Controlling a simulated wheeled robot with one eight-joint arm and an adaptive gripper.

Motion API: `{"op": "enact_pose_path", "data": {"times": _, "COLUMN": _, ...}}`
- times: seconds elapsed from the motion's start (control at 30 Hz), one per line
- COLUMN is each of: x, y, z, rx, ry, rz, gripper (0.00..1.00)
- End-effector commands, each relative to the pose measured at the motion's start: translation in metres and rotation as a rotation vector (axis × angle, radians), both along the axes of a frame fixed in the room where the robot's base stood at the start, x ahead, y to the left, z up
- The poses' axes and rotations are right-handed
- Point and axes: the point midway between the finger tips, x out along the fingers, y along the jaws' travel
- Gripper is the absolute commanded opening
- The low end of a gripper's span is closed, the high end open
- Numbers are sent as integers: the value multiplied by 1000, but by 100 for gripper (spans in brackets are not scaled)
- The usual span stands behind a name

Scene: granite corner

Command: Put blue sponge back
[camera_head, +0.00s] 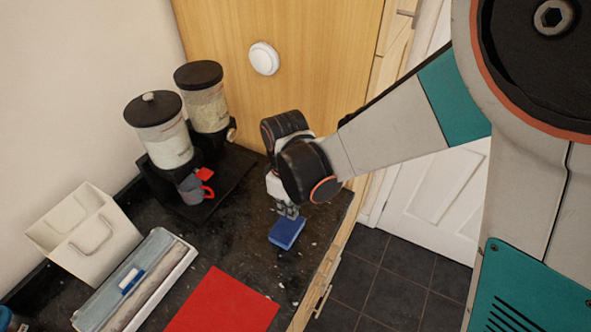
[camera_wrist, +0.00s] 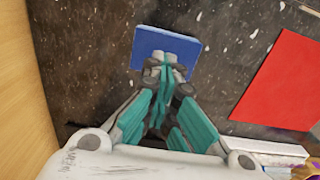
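The blue sponge (camera_head: 287,234) is at the counter's right side, directly below my gripper (camera_head: 288,212). In the wrist view the sponge (camera_wrist: 145,42) shows its broad face beyond the fingertips. My gripper (camera_wrist: 167,66) points down with its fingers close together. The fingertips overlap the near part of the sponge in the picture and do not visibly straddle it. I cannot tell whether they touch it. Its underside is hidden, so I cannot tell whether it rests flat on the counter.
The dark speckled counter (camera_head: 238,238) holds a red mat (camera_head: 225,302), a white box (camera_head: 84,233), and a long dispenser box (camera_head: 137,284). Two canisters (camera_head: 158,130) stand at the back with a mug (camera_head: 192,189). A wooden panel (camera_head: 300,60) rises behind.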

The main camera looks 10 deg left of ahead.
Motion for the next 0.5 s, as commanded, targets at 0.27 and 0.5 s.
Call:
{"op": "enact_pose_path", "data": {"times": 0.27, "x": 0, "y": 0, "z": -21, "rx": 0, "ry": 0, "rz": 0, "gripper": 0}}
{"op": "enact_pose_path", "data": {"times": 0.5, "x": 0, "y": 0, "z": -54, "rx": 0, "ry": 0, "rz": 0, "gripper": 0}}
